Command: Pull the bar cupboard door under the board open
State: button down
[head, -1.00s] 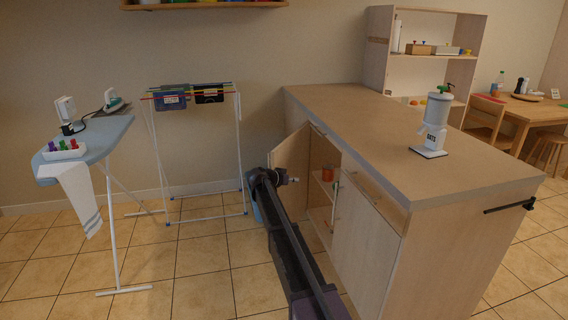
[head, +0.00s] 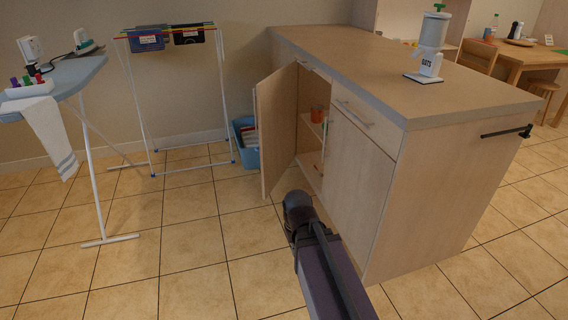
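The bar cupboard (head: 430,195) stands at the right under a thick wooden board (head: 390,72). Its left door (head: 277,128) stands open, swung out toward the left. Shelves and an orange container (head: 317,113) show inside. The right door (head: 352,172) is closed. My arm reaches up from the bottom and ends low in front of the opening, apart from the open door in the picture. The gripper's fingers are hidden behind the wrist, so I cannot tell whether they are open or shut.
A drying rack (head: 183,95) and an ironing board (head: 58,85) stand at the left. A blue bin (head: 246,150) is behind the open door. A dispenser (head: 431,45) stands on the board. The tiled floor (head: 190,250) at the front left is clear.

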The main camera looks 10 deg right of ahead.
aim_at(276, 94)
jog(key=k, duration=0.65)
jog(key=z, duration=0.3)
jog(key=i, duration=2.05)
jog(key=u, duration=0.4)
